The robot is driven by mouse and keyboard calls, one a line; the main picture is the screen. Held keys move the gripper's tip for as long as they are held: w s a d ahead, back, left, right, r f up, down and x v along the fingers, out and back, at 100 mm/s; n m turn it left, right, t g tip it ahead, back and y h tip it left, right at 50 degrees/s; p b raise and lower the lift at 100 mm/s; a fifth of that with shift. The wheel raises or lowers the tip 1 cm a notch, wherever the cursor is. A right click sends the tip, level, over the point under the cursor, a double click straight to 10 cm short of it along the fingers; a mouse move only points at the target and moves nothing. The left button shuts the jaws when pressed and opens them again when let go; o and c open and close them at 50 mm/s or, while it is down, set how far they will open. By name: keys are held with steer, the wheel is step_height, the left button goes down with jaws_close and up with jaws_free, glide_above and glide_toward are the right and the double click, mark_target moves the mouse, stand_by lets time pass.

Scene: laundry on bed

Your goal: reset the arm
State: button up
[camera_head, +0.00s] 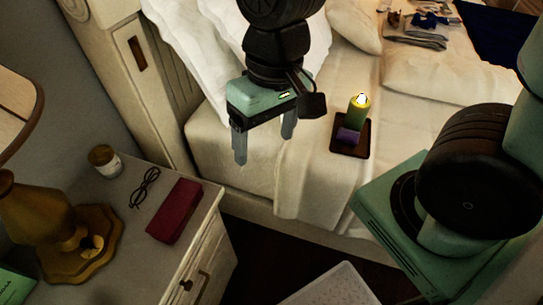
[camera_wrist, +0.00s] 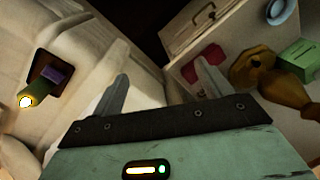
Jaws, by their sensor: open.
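My gripper (camera_head: 264,147) hangs over the near corner of the bed, pointing down, with its two fingers apart and nothing between them. It also shows in the wrist view (camera_wrist: 160,85), where the fingers are spread wide. The bed (camera_head: 240,150) has cream covers. A purple block (camera_head: 348,135) lies on the same tray.
A nightstand (camera_head: 125,215) at the lower left holds a lamp (camera_head: 75,245), a jar (camera_head: 104,160), glasses (camera_head: 145,187) and a red case (camera_head: 174,210). Pillows (camera_head: 440,75) and folded clothes (camera_head: 415,32) lie on the bed. A pale perforated object (camera_head: 330,288) is at the bottom.

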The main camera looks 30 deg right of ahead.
steer(key=s+n, duration=0.1)
steer(key=n, duration=0.1)
steer(key=s+a+n, duration=0.1)
steer(key=s, duration=0.1)
steer(key=s+a+n, duration=0.1)
steer(key=s+n, duration=0.1)
steer(key=shift+s+r+n+h, duration=0.1)
steer(key=shift+r+n+h, duration=0.2)
steer(key=shift+h, duration=0.1)
steer(key=shift+r, duration=0.2)
stand_by(0.4)
